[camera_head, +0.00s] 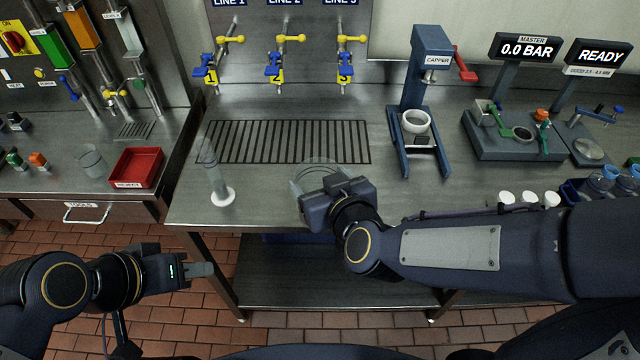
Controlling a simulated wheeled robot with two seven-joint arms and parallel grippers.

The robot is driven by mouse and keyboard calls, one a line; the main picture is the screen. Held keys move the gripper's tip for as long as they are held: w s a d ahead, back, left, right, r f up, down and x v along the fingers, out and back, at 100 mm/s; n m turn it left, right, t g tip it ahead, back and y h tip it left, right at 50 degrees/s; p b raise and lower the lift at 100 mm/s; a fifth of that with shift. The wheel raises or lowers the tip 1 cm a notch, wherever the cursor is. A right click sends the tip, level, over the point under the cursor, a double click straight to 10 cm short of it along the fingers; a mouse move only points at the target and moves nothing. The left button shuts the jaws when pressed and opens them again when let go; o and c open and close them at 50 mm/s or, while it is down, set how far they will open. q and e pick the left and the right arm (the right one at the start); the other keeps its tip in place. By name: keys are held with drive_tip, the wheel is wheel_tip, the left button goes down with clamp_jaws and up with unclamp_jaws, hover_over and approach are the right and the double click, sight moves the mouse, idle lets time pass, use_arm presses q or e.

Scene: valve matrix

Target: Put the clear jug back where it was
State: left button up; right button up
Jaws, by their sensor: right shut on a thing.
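The clear jug (316,172) is at the front middle of the steel bench, just in front of the drain grate. It is see-through, and my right gripper hides much of its near side. My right gripper (312,198) is shut on the jug. I cannot tell whether the jug's base touches the bench. My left gripper (205,270) is in front of the bench, over the brick floor, apart from everything; its fingers are seen edge-on, so its opening is unclear.
A tall clear cylinder with a white base (215,180) stands left of the jug. The slotted grate (285,141) is clear. The capper (420,120) stands to the right. White cups (530,198) are near my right forearm. A red reject tray (138,167) and clear beaker (92,161) are at left.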

drive_tip(key=w+f, duration=0.1)
drive_tip(key=w, duration=0.2)
drive_tip(key=w+f+b, duration=0.1)
drive_tip(key=w+f, duration=0.1)
drive_tip(key=w+f+b, duration=0.1)
drive_tip(key=w, duration=0.2)
drive_tip(key=shift+w+d+f, duration=0.25)
drive_tip(key=shift+w+f, duration=0.05)
drive_tip(key=w+f, duration=0.4)
drive_tip(key=f, duration=0.4)
drive_tip(key=shift+b, duration=0.35)
drive_tip(key=shift+f, duration=0.15)
drive_tip(key=o, duration=1.5)
